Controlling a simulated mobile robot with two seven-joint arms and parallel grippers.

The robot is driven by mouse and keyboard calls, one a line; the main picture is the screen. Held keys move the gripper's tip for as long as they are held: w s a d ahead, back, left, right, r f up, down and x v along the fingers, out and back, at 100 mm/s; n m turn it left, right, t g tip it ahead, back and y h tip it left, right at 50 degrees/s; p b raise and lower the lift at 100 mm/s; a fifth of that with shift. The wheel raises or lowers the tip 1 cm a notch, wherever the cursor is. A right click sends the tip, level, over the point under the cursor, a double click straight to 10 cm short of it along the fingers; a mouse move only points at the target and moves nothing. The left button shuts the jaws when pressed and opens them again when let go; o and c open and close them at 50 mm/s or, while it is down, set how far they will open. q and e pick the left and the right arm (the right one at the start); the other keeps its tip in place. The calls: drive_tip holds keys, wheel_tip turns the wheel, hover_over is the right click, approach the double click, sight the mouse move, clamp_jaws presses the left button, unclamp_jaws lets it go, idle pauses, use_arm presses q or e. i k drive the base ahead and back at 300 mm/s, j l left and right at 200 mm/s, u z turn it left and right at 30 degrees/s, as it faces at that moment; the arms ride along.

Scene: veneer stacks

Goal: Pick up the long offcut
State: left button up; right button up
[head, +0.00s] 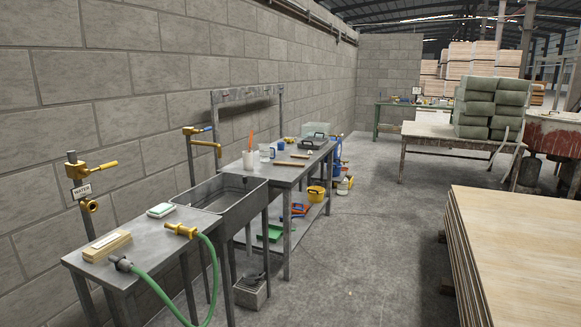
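Two thin wooden strips lie on the grey metal bench (262,175) beyond the sink. The nearer strip (289,164) looks slightly longer than the farther strip (300,156), but they are small here and I cannot tell for sure which one is the long offcut. Neither of my grippers is in view.
A sink (215,203) stands between table and bench. A green hose (165,300) hangs off the near table. A veneer stack (520,240) fills the right. The concrete floor (370,240) between is clear.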

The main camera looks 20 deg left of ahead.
sight(278, 162)
drive_tip(key=i+u, duration=0.25)
drive_tip(key=i, duration=2.9)
drive_tip(key=i+u, duration=0.15)
drive_tip(key=i, duration=0.4)
drive_tip(key=i+l+u, duration=0.15)
drive_tip(key=i, duration=0.35)
drive_tip(key=i+l+u, duration=0.15)
drive_tip(key=i, duration=0.35)
